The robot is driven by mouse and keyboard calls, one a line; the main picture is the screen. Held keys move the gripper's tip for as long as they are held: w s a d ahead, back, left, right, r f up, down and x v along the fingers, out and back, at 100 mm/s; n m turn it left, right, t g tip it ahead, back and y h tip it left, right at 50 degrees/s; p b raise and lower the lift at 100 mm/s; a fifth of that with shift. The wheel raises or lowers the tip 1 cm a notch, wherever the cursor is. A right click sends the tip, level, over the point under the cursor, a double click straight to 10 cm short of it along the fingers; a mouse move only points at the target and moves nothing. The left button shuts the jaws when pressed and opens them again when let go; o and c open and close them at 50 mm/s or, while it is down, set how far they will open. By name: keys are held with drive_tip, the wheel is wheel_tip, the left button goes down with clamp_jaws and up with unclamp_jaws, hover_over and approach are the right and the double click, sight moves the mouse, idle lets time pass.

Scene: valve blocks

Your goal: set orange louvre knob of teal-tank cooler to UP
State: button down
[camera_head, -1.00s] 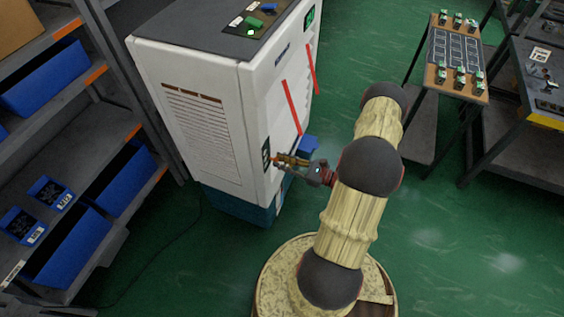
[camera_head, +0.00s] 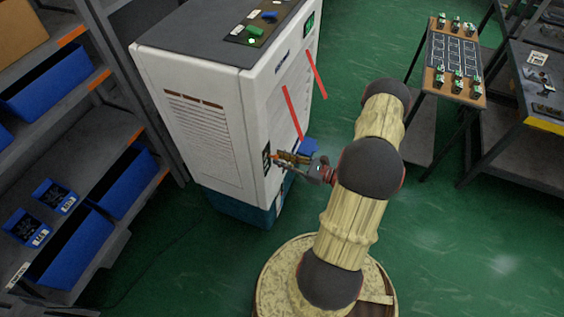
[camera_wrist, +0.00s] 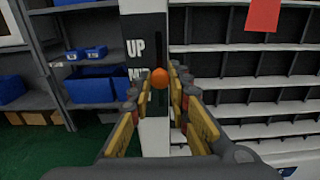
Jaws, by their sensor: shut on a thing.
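The cooler (camera_head: 215,125) is a tall white cabinet with a teal tank (camera_head: 240,210) at its base. The orange louvre knob (camera_wrist: 160,77) shows in the wrist view, on a pale panel with a dark vertical slot (camera_wrist: 158,32). It appears beside or just below the partly hidden MID label (camera_wrist: 135,72), below the UP label (camera_wrist: 136,46). My gripper (camera_wrist: 160,88) is shut on the knob, with a finger on each side. In the head view my gripper (camera_head: 283,157) is against the cooler's dark side panel (camera_head: 267,160). The lower slot is hidden.
A shelf rack with blue bins (camera_head: 68,250) stands left of the cooler. A blue part (camera_head: 307,146) shows behind my gripper. A small table (camera_head: 452,62) with green-topped parts and a dark bench (camera_head: 540,90) stand to the right. Green floor is open between.

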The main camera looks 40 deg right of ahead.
wheel_tip(320, 180, up, 4)
drive_tip(key=shift+r+p, duration=0.1)
drive_tip(key=shift+p, duration=0.65)
drive_tip(key=shift+d, duration=0.15)
drive_tip(key=c, duration=1.7)
unclamp_jaws()
drive_tip(key=shift+o, duration=0.2)
drive_tip(key=v, duration=1.2)
